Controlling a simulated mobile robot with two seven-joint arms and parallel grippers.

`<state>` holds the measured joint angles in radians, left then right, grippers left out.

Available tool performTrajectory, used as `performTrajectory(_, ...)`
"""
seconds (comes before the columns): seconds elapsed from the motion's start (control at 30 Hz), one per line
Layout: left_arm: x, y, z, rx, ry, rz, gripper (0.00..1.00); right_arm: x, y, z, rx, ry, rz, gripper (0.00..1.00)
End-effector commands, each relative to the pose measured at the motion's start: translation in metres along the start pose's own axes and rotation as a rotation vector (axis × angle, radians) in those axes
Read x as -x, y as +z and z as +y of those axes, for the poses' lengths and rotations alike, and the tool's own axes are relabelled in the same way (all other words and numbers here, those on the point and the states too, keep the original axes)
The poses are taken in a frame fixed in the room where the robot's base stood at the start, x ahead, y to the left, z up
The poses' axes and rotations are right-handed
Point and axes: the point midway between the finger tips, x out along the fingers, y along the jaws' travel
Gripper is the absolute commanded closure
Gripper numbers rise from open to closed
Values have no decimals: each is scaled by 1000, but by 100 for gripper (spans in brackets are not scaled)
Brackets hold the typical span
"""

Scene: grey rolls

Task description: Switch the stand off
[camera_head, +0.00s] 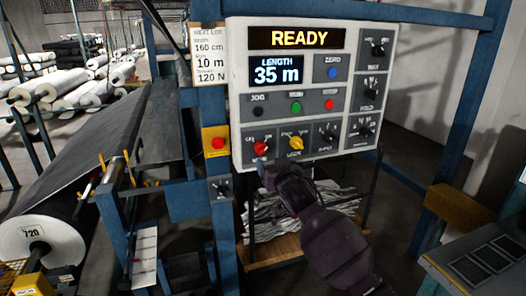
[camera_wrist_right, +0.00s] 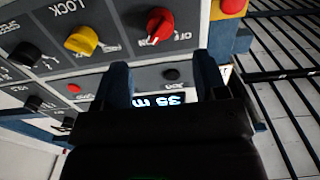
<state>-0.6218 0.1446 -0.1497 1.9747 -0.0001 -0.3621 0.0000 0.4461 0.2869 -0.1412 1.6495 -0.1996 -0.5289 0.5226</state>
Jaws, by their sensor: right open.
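The stand's control panel (camera_head: 236,100) is a pale box on a blue frame. Its display (camera_head: 298,38) reads READY, and the length display (camera_head: 277,70) reads 35 m. A red rotary knob (camera_head: 260,148) sits at the panel's lower left; it also shows in the right wrist view (camera_wrist_right: 159,24), with OFF lettered beside it. My right gripper (camera_head: 266,168) is just below this knob in the head view. In the right wrist view my right gripper (camera_wrist_right: 163,80) has its two fingers apart with nothing between them, and the red knob lies beyond the tips. My left gripper is not seen.
A yellow LOCK knob (camera_head: 296,143) sits right of the red one. A red button on a yellow box (camera_head: 217,142) is left of the panel. A grey roll (camera_head: 42,245) and dark sheet (camera_head: 110,130) lie left. A blue post (camera_head: 464,90) stands right.

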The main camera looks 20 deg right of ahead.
Motion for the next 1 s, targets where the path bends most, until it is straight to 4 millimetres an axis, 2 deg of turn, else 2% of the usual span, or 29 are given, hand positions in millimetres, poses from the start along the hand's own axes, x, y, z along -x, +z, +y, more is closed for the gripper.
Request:
performTrajectory(0.2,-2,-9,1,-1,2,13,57,-31,-2,0,2,0,1,34)
performTrajectory(0.5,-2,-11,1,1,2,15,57,-67,-1,0,2,0,0,34)
performTrajectory(0.7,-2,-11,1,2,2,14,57,-81,-1,0,1,0,1,34)
performTrajectory(1.0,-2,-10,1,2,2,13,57,-86,-1,0,1,-1,2,34)
